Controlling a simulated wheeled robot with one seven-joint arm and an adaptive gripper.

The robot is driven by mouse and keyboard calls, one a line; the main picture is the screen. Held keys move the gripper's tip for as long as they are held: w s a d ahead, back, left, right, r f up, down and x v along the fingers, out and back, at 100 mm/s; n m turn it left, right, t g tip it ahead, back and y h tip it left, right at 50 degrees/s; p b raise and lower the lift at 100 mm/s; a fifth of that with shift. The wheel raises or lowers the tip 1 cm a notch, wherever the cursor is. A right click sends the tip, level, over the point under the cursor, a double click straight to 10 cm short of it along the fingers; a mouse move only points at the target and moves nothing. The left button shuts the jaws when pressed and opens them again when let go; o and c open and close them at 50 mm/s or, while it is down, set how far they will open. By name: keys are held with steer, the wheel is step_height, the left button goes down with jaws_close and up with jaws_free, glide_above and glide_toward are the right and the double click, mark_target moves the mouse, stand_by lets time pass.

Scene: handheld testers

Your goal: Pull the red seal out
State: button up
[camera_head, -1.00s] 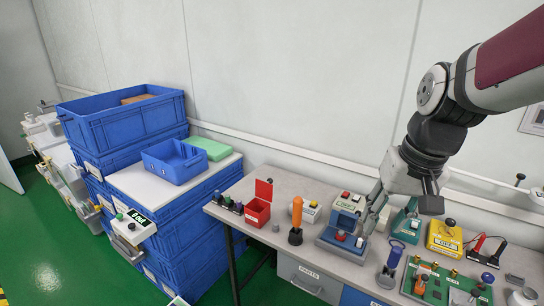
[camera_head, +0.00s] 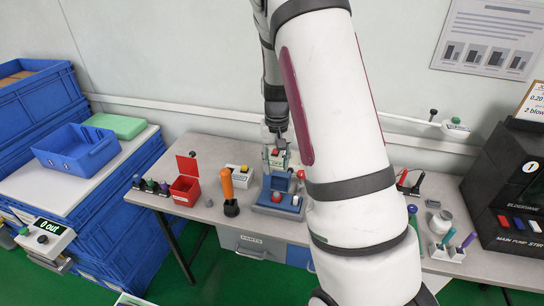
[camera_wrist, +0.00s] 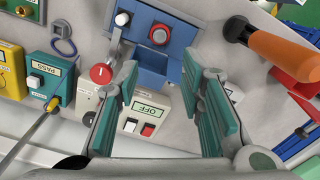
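I cannot tell which red part is the seal. My gripper (camera_wrist: 172,70) is open and empty, its teal-padded fingers spread over the tester's blue block and an OFF panel (camera_wrist: 150,112).
An orange-handled tool (camera_head: 228,190) and an open red box (camera_head: 186,188) stand left of the tester. A yellow box (camera_wrist: 12,70) and a green PASS box (camera_wrist: 52,75) are close by. A black machine (camera_head: 505,190) stands at the right. Bare grey tabletop (camera_head: 215,155) shows behind the tools.

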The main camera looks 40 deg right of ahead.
step_height(320, 180, down, 12)
steer(key=shift+f, duration=0.2)
steer(key=shift+c, duration=0.2)
jaws_close()
stand_by(0.4)
